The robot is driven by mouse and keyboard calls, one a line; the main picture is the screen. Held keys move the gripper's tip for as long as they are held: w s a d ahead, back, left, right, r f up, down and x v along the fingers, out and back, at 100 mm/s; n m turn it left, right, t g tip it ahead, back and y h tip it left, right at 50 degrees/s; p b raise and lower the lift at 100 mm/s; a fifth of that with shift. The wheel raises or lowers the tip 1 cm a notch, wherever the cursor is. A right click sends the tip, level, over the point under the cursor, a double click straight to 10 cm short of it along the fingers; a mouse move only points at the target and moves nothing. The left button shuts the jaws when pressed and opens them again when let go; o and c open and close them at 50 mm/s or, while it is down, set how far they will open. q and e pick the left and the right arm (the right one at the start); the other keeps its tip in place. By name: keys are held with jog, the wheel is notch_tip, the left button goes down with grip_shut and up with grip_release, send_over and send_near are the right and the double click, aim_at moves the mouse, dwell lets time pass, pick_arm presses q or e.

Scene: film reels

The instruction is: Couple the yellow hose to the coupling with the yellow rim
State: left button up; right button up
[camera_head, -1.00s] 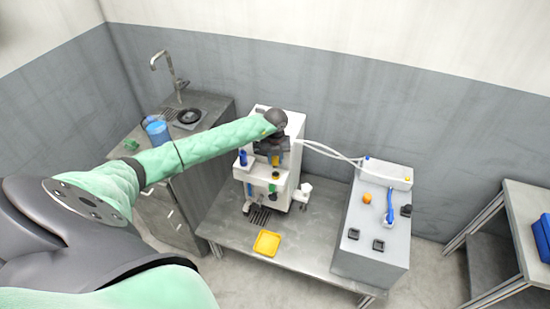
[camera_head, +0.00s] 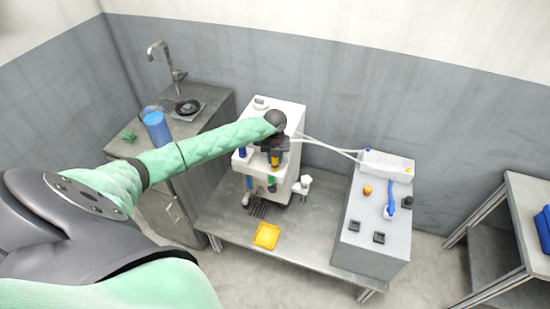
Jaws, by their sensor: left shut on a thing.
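My left gripper (camera_head: 274,148) is at the upper front of the white machine (camera_head: 290,115), with its dark wrist above it. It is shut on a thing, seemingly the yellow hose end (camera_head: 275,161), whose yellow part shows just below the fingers. The gripper and arm hide part of the machine's front. A small yellow spot (camera_head: 409,171) shows at the right end of the white box, with a blue one at its left end. I cannot tell which coupling has the yellow rim, or whether the yellow piece touches one. My right gripper is not in view.
A blue-capped part (camera_head: 242,153) sits left of the gripper. A yellow tray (camera_head: 266,236) lies on the metal table (camera_head: 310,240). White hoses run to the white box (camera_head: 387,163) on a grey cabinet (camera_head: 372,240) with a blue handle (camera_head: 391,198). A sink stands left.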

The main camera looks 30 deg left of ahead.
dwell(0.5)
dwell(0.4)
pick_arm(q)
jog(key=shift+b, duration=0.35)
dwell(0.3)
jog(key=shift+f, duration=0.1)
jog(key=shift+f+b, duration=0.4)
jog(key=shift+f, duration=0.05)
dwell(0.3)
jog(key=o, duration=0.7)
jog(key=shift+r, duration=0.1)
